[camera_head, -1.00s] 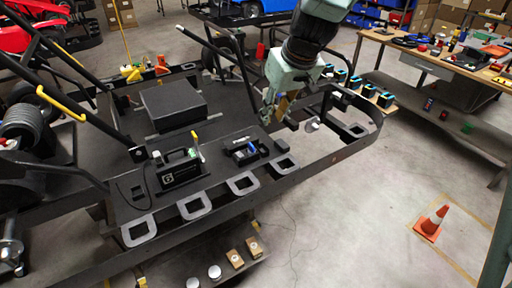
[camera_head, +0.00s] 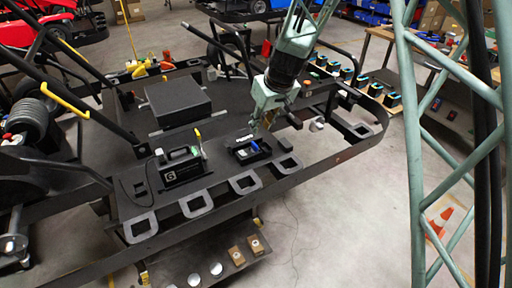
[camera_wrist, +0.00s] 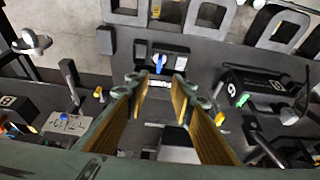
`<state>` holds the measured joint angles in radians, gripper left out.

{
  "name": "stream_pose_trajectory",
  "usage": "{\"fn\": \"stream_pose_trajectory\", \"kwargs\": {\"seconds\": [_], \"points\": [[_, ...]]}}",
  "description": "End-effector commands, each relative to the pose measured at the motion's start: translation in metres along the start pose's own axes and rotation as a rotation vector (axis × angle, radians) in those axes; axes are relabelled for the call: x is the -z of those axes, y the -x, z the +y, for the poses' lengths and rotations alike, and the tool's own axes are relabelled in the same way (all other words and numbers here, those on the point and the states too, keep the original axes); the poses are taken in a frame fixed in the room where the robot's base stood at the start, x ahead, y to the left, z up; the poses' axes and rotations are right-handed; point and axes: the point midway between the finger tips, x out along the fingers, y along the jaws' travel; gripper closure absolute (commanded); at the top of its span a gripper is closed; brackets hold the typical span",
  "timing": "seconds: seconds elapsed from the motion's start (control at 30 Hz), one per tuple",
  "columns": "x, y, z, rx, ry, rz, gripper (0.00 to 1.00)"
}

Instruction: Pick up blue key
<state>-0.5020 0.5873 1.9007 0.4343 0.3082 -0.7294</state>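The blue key (camera_head: 254,146) stands in a small black box (camera_head: 242,157) on the dark kart floor. In the wrist view the blue key (camera_wrist: 159,62) shows just beyond the fingertips, near the middle, with a silver part beside it. My gripper (camera_head: 259,127) is above and just behind the black box in the head view. In the wrist view my gripper (camera_wrist: 158,80) has its two fingers apart with nothing between them. I cannot tell the exact height of the fingertips over the key.
A black case with a handle (camera_head: 180,167) and a yellow-topped upright part (camera_head: 198,138) stand left of the key's box. A large black box (camera_head: 177,103) lies behind. The kart's rim has square cut-outs (camera_head: 245,184) in front. An orange cone (camera_head: 438,224) stands on the floor at right.

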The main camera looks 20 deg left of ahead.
Motion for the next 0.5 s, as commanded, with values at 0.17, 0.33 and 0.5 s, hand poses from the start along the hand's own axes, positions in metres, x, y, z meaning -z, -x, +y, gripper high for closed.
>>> {"fn": "stream_pose_trajectory", "kwargs": {"seconds": [0.17,0.33,0.5], "points": [[0.0000,0.0002,0.0000,0.000,0.000,0.000,0.78],[-0.0002,-0.0012,0.0000,0.000,-0.001,0.000,0.78],[-0.0006,-0.0094,-0.0002,0.001,-0.001,-0.001,0.78]]}}
